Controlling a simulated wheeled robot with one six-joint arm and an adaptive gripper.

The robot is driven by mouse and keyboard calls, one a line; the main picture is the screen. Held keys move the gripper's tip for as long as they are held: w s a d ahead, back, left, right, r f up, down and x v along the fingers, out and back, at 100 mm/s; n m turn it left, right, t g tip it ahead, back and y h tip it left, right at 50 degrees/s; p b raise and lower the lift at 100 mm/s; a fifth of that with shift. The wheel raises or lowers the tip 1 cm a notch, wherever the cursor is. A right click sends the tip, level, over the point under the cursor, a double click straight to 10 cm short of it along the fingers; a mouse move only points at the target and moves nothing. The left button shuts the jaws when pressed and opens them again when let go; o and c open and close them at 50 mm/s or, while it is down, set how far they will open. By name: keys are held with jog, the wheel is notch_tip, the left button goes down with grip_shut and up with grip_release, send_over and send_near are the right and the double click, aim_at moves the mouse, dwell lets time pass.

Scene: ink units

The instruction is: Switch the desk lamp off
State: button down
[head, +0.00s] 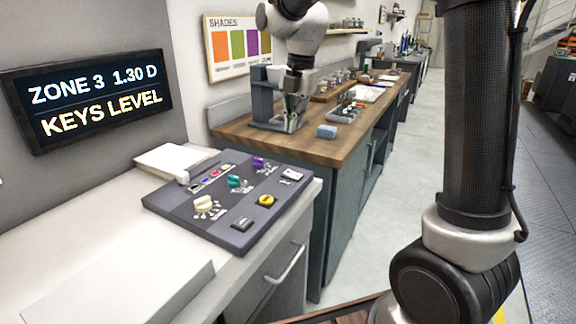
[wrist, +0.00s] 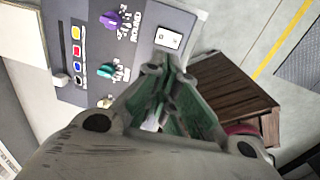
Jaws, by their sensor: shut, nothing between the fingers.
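I cannot make out a desk lamp in either view. A dark control panel (head: 215,215) lies on the white counter. My gripper (head: 292,124) is shut and empty, pointing down beyond the panel's far side in the head view. In the wrist view its fingertips (wrist: 166,66) appear just below the switch plate; I cannot tell whether they touch anything.
A wooden-topped workbench (head: 250,142) stands behind the panel, with a blue block (head: 326,131), a grey tray (head: 347,112) and a grey stand (head: 262,98). A wall screen (head: 95,97) reads "KEYS LEVEL". In the wrist view a wooden crate (wrist: 235,85) stands on the floor.

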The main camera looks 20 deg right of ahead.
aim_at(291, 176)
jog(key=shift+f, duration=0.15)
jog(key=f, duration=0.9)
jog(key=w+a+f, duration=0.1)
jog(key=f, duration=0.3)
jog(key=shift+w+f, duration=0.1)
jog(key=shift+f, duration=0.25)
jog(key=shift+a+f, duration=0.15)
jog(key=shift+f, duration=0.1)
jog(key=shift+s+d+r, duration=0.15)
jog(key=shift+s+d, duration=0.35)
jog(key=shift+d, duration=0.05)
